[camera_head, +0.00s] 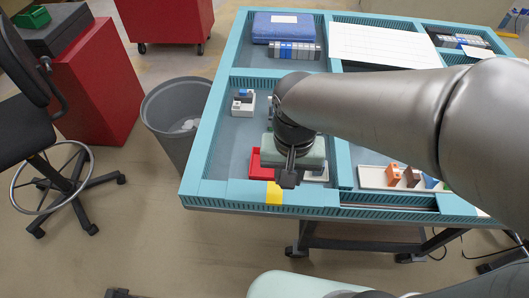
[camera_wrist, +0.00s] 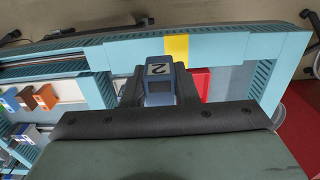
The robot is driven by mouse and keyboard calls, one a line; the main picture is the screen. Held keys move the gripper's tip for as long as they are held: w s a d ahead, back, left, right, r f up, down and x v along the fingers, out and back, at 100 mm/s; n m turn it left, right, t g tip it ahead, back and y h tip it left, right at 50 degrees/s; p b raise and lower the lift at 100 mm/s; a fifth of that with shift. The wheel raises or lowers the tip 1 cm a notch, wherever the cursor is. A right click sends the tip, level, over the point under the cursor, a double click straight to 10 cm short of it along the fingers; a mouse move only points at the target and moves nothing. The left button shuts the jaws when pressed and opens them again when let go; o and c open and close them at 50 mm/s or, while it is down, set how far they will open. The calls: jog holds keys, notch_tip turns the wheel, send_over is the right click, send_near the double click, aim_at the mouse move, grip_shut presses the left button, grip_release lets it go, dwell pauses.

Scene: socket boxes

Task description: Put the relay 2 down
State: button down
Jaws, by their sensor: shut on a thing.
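Relay 2 is a dark blue block with a white label reading 2. In the wrist view the relay 2 (camera_wrist: 158,71) sits between the two dark fingers of my gripper (camera_wrist: 160,84), which is shut on it. In the head view my gripper (camera_head: 288,178) hangs over the near part of the blue-framed table, just behind the yellow mark (camera_head: 274,192) on its edge. The relay cannot be made out clearly there. A red tray (camera_head: 262,163) lies beside my gripper to the left, and it also shows in the wrist view (camera_wrist: 203,80). I cannot tell whether the relay touches anything beneath.
A white tray (camera_head: 372,177) with orange, brown and blue blocks stands right of my gripper. A small grey-white socket block (camera_head: 243,106) stands farther back left. A grey bin (camera_head: 172,112) stands left of the table.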

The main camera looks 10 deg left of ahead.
jog(key=w+a+f, duration=0.2)
jog(key=w+f, duration=0.1)
jog(key=w+a+f+p, duration=0.1)
jog(key=w+a+f, duration=0.1)
jog(key=w+f, duration=0.1)
jog(key=w+a+f+p, duration=0.1)
jog(key=w+a+f, duration=0.2)
jog(key=w, duration=0.2)
jog(key=shift+w+a+f, duration=0.1)
jog(key=shift+w+f, duration=0.05)
jog(key=shift+f, duration=1.85)
jog(key=shift+w+f, duration=0.1)
jog(key=shift+f, duration=0.15)
jog(key=c, duration=1.1)
grip_release()
jog(key=shift+c, duration=0.2)
jog(key=shift+r, duration=0.15)
